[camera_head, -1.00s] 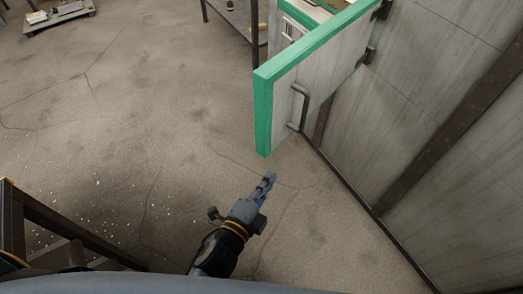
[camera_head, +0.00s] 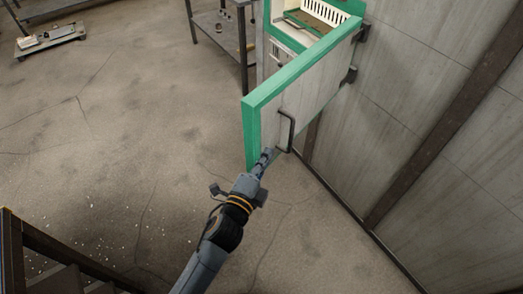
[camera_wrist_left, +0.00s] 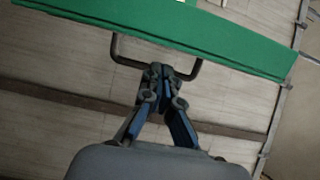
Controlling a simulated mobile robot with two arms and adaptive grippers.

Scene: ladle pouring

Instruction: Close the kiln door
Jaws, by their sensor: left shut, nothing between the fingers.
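The kiln door (camera_head: 310,95) stands open, a pale panel with a green edge, hinged at the right wall side. Its dark bar handle (camera_head: 291,130) is on the face toward me. My left gripper (camera_head: 267,157) is shut and empty, its tips just below and left of the handle in the head view. In the left wrist view the fingertips (camera_wrist_left: 160,70) overlap the handle (camera_wrist_left: 122,56), and the green door edge (camera_wrist_left: 170,35) lies beyond; whether they touch cannot be told. The kiln body (camera_head: 290,40), white with green trim, shows behind the door. My right gripper is not in view.
A grey panelled wall (camera_head: 440,110) with dark beams rises at right. A dark metal shelf (camera_head: 222,35) stands left of the kiln. A low cart (camera_head: 50,38) is at far left, and a dark frame (camera_head: 40,255) at lower left. The middle floor is clear.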

